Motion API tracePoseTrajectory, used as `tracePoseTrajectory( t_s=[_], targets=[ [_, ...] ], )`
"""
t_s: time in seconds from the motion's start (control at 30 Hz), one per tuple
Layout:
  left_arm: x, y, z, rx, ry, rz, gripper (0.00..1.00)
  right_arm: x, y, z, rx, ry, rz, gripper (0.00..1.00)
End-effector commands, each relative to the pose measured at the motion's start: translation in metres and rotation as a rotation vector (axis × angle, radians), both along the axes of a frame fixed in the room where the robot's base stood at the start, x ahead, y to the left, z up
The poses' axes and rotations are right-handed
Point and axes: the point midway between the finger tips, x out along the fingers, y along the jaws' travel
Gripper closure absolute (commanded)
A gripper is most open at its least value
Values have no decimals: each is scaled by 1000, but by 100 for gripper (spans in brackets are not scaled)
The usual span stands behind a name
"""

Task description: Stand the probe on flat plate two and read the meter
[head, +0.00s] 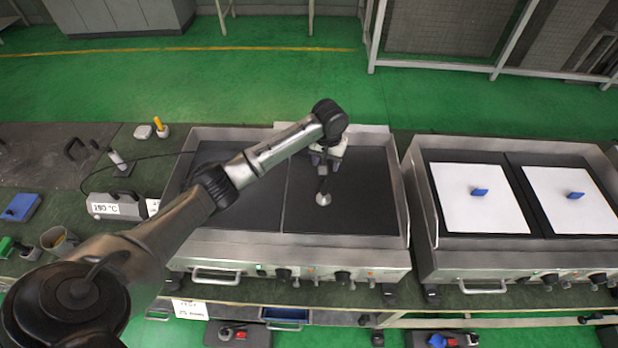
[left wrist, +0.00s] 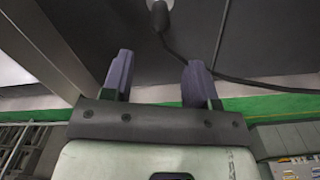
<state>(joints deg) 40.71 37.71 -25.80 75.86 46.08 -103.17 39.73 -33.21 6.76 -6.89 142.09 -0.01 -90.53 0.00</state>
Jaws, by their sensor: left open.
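The probe (head: 323,198) has a pale round foot and a dark handle. It stands on the right-hand dark plate (head: 365,215) of the left griddle; no number is readable on that plate. My left gripper (head: 325,158) is just above and behind the probe. In the left wrist view its two fingers (left wrist: 158,72) are open and empty, and the probe (left wrist: 159,14) with its black cable shows beyond the tips, apart from them. The meter (head: 118,206), a grey case with a white display, lies left of the griddle; its characters are too small to read surely. My right gripper is not in view.
A second griddle (head: 420,215) at right carries two white covers with blue handles. Left of the first griddle are a small stand (head: 120,164), a cup (head: 58,241) and a blue box (head: 20,207). Raised steel walls edge the plates. A thin cable crosses the left side.

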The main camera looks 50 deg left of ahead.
Motion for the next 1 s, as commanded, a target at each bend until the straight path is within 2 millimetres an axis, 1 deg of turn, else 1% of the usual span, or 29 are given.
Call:
tracePoseTrajectory(
  t_s=[0.13, 0.2, 0.27, 0.37, 0.4, 0.47, 0.5, 0.53, 0.57, 0.6, 0.67, 0.7, 0.83, 0.9, 1.0],
  targets=[
    [0, -1, 2, 0, 0, -2, 46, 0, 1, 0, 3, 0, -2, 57],
    [-3, -6, -3, 1, 0, -20, 46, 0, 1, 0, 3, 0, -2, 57],
    [-9, -16, -15, 3, 1, -53, 46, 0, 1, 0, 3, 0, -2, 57],
    [-28, -46, -44, 6, -8, -152, 46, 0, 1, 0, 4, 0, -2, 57],
    [-40, -61, -59, 5, -15, -203, 46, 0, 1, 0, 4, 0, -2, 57],
    [-62, -86, -80, 2, -31, -285, 46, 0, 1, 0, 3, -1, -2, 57],
    [-79, -103, -93, -2, -46, -339, 46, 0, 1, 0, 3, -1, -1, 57],
    [-91, -114, -101, -6, -58, -376, 46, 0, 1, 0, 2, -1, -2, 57],
    [-104, -125, -108, -9, -72, -411, 46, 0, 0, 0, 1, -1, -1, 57],
    [-122, -139, -117, -14, -90, -455, 46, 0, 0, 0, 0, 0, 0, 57],
    [-150, -158, -126, -20, -119, -512, 46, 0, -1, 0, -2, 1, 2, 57],
    [-168, -168, -130, -23, -139, -544, 46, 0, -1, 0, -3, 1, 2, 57],
    [-227, -193, -133, -24, -202, -618, 46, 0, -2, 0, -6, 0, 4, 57],
    [-256, -200, -129, -15, -234, -641, 46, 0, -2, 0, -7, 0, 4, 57],
    [-291, -204, -119, 7, -266, -658, 46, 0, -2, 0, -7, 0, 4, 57]
  ],
)
